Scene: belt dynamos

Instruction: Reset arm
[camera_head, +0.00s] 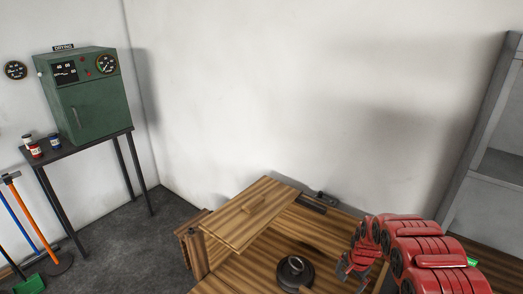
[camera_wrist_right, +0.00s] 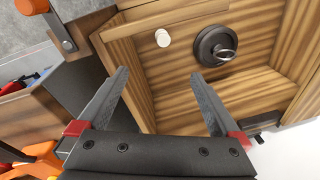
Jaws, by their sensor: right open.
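My red right arm comes in from the right in the head view, with its gripper (camera_head: 352,268) low over the right side of a wooden box (camera_head: 228,266). In the right wrist view the gripper (camera_wrist_right: 159,76) is open, with nothing between its fingers. A dark round disc with a metal ring (camera_head: 295,272) lies in the box to the left of the gripper. It also shows in the wrist view (camera_wrist_right: 214,48), beyond the fingertips and apart from them. My left gripper is not in view.
A wooden panel with a handle (camera_head: 247,213) is at the box's back left. A small white cylinder (camera_wrist_right: 163,38) is near the disc. A green drying cabinet (camera_head: 92,107) and small jars (camera_head: 36,151) stand on a dark table at left. Grey shelving (camera_head: 490,150) is at right.

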